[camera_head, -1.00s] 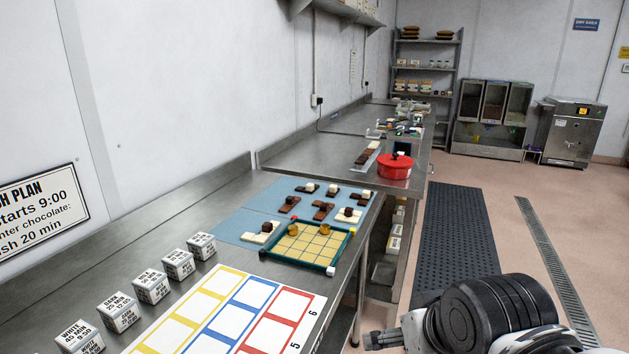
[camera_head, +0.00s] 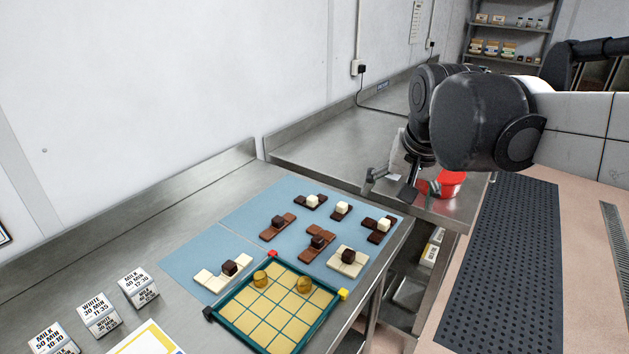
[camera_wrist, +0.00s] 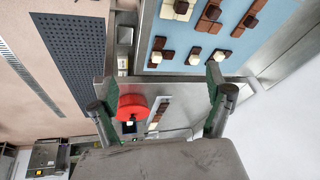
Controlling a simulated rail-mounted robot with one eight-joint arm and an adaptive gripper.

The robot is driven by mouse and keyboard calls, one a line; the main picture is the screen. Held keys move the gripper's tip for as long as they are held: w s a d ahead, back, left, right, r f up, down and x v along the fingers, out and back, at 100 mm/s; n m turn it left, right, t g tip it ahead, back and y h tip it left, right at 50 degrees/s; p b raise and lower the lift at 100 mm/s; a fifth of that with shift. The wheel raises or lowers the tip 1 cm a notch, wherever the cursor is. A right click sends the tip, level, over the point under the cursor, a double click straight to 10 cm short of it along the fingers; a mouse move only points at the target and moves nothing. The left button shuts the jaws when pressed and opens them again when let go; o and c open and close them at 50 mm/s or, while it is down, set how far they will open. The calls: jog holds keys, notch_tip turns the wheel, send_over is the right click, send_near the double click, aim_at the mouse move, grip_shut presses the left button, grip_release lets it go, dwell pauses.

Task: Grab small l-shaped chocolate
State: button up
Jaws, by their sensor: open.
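Several chocolate pieces with a knob on top sit on a blue mat (camera_head: 195,252). The smallest looks like the dark piece with a white knob (camera_head: 341,211) at the mat's far side; its exact L shape is hard to make out. It also shows in the wrist view, between its neighbours (camera_wrist: 195,54). Dark pieces with white knobs flank it, one left (camera_head: 312,202) and one right (camera_head: 379,228). My gripper (camera_head: 389,186) is open and empty, above the bench beyond the mat's far edge, apart from the pieces. Its spread fingers show in the wrist view (camera_wrist: 158,78).
A green-framed grid tray (camera_head: 232,323) with two gold pieces stands in front of the mat. Brown and white pieces (camera_head: 348,260) lie nearby. A red pot (camera_head: 452,184) sits near my gripper. Labelled cubes (camera_head: 98,315) stand at left. The wall runs behind the bench.

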jog(key=w+a+r+m+g+p, duration=0.15)
jog(key=w+a, duration=0.25)
jog(key=w, duration=0.4)
jog(key=m+g+p, duration=0.3)
jog(key=p, duration=0.4)
send_over(311, 196)
jog(key=a, duration=0.2)
notch_tip(311, 196, down, 9)
jog(key=f, duration=0.4)
jog(key=f+p, duration=0.1)
jog(key=f, duration=0.7)
jog(key=shift+w+d+f, duration=0.3)
jog(key=shift+w, duration=0.1)
jog(key=shift+c, duration=0.5)
jog(key=c, duration=1.2)
jog(key=shift+c, duration=0.2)
